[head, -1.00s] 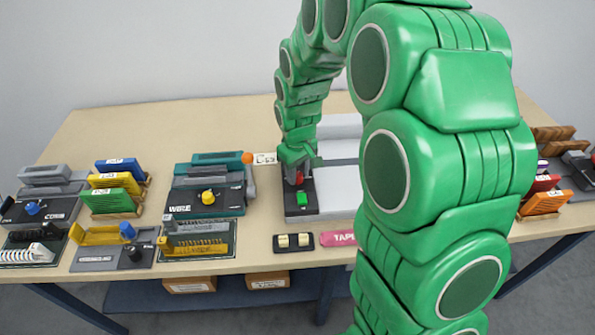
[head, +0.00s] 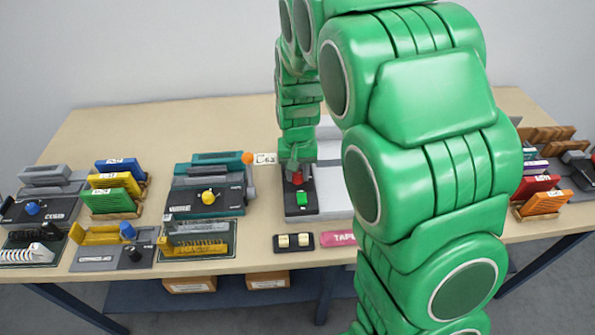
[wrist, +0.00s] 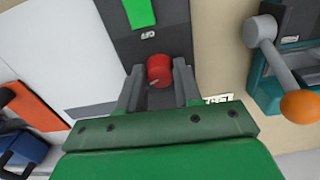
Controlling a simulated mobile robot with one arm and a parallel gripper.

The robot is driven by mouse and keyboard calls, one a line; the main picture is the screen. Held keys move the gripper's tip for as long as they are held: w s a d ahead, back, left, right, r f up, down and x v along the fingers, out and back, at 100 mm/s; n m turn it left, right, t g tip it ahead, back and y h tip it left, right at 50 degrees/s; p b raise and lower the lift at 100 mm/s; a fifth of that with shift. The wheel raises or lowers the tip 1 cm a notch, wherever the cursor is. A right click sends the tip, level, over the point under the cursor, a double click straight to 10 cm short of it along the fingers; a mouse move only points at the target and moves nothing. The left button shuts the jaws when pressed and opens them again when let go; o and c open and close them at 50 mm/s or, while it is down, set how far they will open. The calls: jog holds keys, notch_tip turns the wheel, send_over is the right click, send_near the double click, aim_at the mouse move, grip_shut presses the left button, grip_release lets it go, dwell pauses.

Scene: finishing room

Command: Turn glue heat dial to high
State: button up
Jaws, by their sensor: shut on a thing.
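The red dial (wrist: 160,68) is a short round knob on a dark control panel (wrist: 125,20). It also shows in the head view (head: 297,178), just behind a green button (head: 303,198). My gripper (wrist: 158,70) is shut on the red dial, with one grey finger at each side of it. In the head view my gripper (head: 297,168) comes down from above and behind the dial. A pale mark shows on the dial's face in the wrist view. Any scale around the dial is too small or hidden to read.
A teal machine (head: 207,190) with a yellow knob and an orange-tipped lever (head: 247,158) stands close at the left. My arm hides much of the table's right half.

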aim_at(298, 174)
dwell(0.4)
jog(key=o, duration=1)
jog(key=shift+r, duration=0.1)
notch_tip(298, 174, up, 7)
jog(key=shift+f, duration=0.1)
jog(key=shift+r, duration=0.4)
